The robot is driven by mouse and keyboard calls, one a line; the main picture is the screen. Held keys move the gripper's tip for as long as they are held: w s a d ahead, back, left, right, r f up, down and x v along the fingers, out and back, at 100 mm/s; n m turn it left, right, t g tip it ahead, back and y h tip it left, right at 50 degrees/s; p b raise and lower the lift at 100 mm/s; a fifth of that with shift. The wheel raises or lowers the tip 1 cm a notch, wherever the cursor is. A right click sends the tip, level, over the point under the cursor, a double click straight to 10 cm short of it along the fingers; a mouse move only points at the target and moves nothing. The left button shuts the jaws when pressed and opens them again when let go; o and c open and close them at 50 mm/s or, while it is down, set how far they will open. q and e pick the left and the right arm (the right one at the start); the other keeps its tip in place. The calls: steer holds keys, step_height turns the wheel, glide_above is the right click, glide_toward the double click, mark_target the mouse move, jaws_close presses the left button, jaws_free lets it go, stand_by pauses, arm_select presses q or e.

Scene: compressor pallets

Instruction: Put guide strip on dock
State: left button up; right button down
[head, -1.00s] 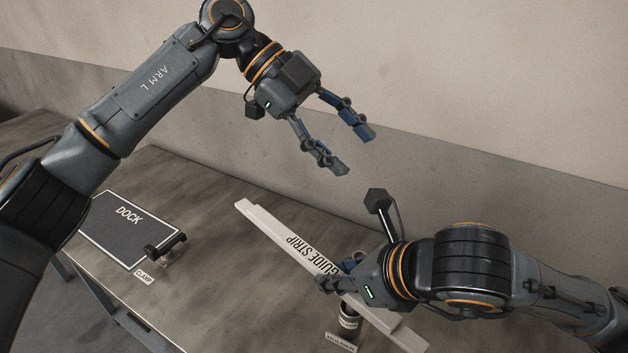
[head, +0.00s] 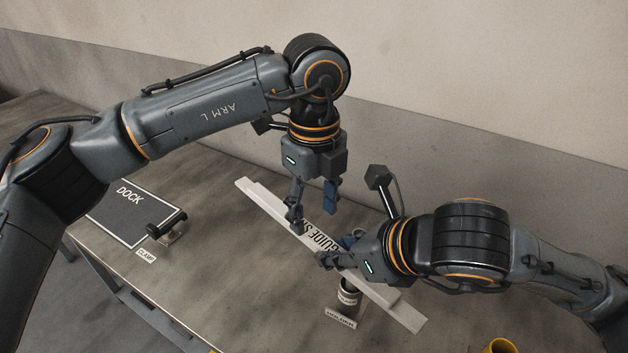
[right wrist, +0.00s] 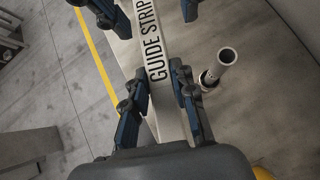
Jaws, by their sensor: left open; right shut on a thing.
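The guide strip (head: 268,208) is a long pale bar with black lettering, lying diagonally across the head view. My right gripper (head: 338,252) is shut on its middle; the right wrist view shows the strip (right wrist: 154,62) between the fingers of that gripper (right wrist: 163,92). My left gripper (head: 313,205) points down, open, its fingers over the strip just up-left of the right gripper. In the right wrist view the left fingers show at the top edge on both sides of the strip. The dock (head: 122,205) is a dark, white-edged rectangle at the left of the table.
A black clamp (head: 168,226) stands at the dock's right edge, with a label below it. A yellow object (head: 500,346) is at the bottom edge.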

arm_select(q)
steer(key=shift+f, duration=1.4)
steer(key=shift+c, duration=0.2)
jaws_close()
arm_select(e)
steer(key=shift+s+a+r, duration=0.1)
steer(key=c, duration=1)
jaws_free()
